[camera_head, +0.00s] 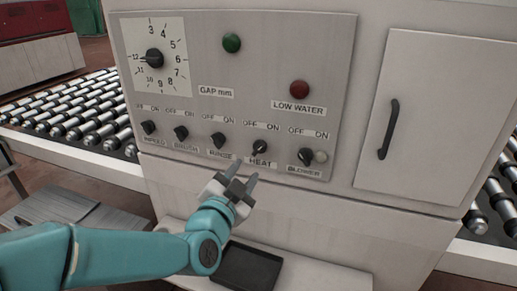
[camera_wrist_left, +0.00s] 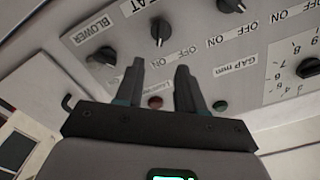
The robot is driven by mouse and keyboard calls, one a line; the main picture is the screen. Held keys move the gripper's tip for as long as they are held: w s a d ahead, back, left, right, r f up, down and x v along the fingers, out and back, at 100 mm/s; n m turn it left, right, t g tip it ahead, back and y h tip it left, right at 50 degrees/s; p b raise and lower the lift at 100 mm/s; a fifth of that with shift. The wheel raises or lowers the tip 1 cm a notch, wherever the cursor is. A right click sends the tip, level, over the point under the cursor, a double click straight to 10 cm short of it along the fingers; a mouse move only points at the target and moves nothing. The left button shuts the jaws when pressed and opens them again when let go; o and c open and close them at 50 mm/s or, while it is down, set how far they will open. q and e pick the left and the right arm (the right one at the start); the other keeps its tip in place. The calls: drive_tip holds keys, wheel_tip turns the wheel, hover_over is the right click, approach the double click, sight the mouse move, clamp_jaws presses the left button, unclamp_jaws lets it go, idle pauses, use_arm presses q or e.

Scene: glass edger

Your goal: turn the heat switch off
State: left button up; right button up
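The heat switch (camera_head: 260,147) is a small black knob above the HEAT label on the grey control panel (camera_head: 270,60). Its handle seems turned differently from its neighbours, tilting toward the ON side; the exact angle is hard to read. In the left wrist view, the heat switch (camera_wrist_left: 160,31) shows upside down, ahead of the fingertips. My left gripper (camera_head: 246,171) is open and empty just below the HEAT label, apart from the knob. Its two parted fingers also show in the left wrist view (camera_wrist_left: 160,66). My right gripper is out of view.
Similar knobs flank the heat switch: rinse (camera_head: 218,139) on the left and blower (camera_head: 306,155) on the right. Above are a green button (camera_head: 232,43), a red LOW WATER lamp (camera_head: 299,89) and a gap dial (camera_head: 154,58). A dark tray (camera_head: 247,266) lies below. Roller conveyors (camera_head: 70,115) flank the machine.

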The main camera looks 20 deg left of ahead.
sight(260, 148)
use_arm(q)
drive_tip(key=w+p, duration=0.2)
drive_tip(key=w, duration=0.8)
drive_tip(key=shift+d, duration=0.15)
clamp_jaws()
